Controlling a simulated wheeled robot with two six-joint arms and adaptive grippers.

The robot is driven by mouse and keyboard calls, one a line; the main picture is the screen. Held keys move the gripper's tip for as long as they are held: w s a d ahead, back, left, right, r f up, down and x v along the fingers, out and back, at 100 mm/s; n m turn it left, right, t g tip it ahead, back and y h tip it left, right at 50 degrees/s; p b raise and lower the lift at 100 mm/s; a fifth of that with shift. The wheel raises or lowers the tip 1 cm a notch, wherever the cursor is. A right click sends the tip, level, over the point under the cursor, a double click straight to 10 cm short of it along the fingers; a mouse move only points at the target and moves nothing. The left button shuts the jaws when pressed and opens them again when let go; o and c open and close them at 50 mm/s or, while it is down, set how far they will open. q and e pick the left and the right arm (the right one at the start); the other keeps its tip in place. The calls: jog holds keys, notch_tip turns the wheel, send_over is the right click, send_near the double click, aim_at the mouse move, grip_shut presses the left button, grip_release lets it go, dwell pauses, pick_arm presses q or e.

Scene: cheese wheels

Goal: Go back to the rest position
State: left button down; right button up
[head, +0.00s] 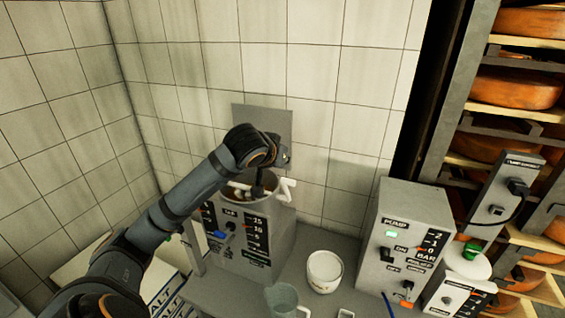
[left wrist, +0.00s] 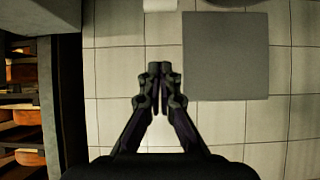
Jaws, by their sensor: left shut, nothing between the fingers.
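My left arm (head: 190,195) reaches in from the left in the head view, and its wrist (head: 250,147) is above the round vessel of a grey machine (head: 255,240). In the left wrist view my left gripper (left wrist: 158,70) has its two fingers together with nothing between them. Tiled wall shows behind the fingertips. In the head view I cannot clearly make out the fingers. My right gripper is in neither view.
A white handle or spout (head: 286,188) is close to my left wrist. A grey wall panel (head: 265,122) is behind it. A white tub (head: 324,271), a clear jug (head: 284,300) and a pump box (head: 408,235) stand right of the machine. Cheese shelves (head: 500,45) are farther right.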

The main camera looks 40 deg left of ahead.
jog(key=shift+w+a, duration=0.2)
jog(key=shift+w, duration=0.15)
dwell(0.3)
